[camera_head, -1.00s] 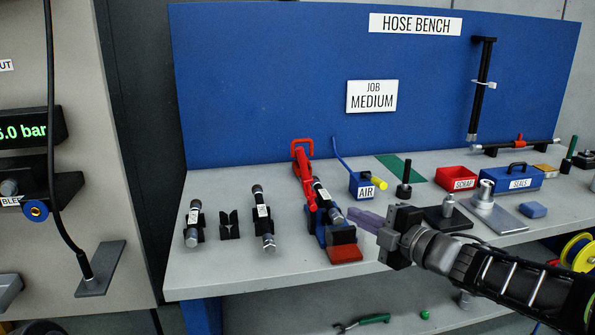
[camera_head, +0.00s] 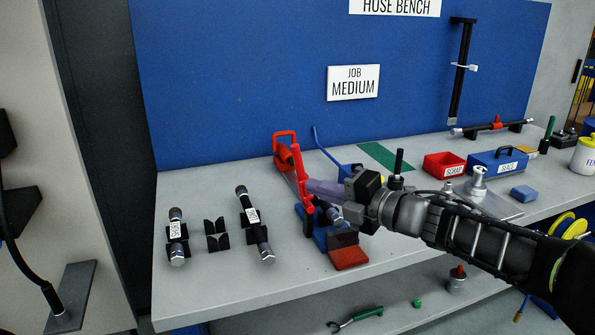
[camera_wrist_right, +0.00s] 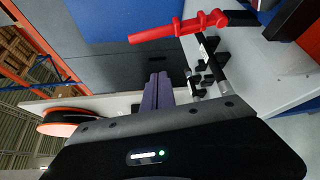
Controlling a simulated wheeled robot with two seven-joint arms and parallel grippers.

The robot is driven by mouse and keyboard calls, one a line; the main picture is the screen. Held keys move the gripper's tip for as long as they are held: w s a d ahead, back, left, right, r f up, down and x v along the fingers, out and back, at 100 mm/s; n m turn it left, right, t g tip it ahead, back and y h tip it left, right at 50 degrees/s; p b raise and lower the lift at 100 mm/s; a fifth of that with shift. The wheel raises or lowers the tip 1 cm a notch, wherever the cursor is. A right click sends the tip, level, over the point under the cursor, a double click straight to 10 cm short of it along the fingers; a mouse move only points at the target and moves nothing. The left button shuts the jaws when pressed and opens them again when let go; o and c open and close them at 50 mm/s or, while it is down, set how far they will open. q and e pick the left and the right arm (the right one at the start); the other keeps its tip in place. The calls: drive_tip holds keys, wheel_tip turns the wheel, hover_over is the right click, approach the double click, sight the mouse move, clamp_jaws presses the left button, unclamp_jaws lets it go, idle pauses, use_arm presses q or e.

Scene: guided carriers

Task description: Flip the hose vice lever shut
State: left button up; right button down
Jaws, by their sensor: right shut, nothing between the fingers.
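The hose vice has a blue base (camera_head: 303,212) and a red lever (camera_head: 297,168) that stands up, its looped handle at the top toward the back panel. A short hose lies in the vice, mostly hidden behind my right gripper. My right gripper (camera_head: 312,188) is shut and empty, its purple fingers pointing left at the lower part of the lever in the head view; I cannot tell if they touch it. In the right wrist view the closed fingers (camera_wrist_right: 158,92) show below the red lever (camera_wrist_right: 180,28), with a gap in the picture. My left gripper is not in view.
Hose pieces in black cradles (camera_head: 177,237) and an empty cradle (camera_head: 216,235) stand left of the vice. A red block (camera_head: 348,258) is at its front. A red scrap bin (camera_head: 443,165) and blue seals box (camera_head: 497,160) stand to the right. The front left bench is clear.

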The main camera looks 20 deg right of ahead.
sight(302, 177)
drive_tip(key=w+a+p, duration=0.1)
drive_tip(key=w+p, duration=0.1)
drive_tip(key=w, duration=0.7)
drive_tip(key=shift+w+a+f, duration=0.15)
drive_tip(key=shift+a, duration=0.2)
drive_tip(key=shift+d, duration=0.15)
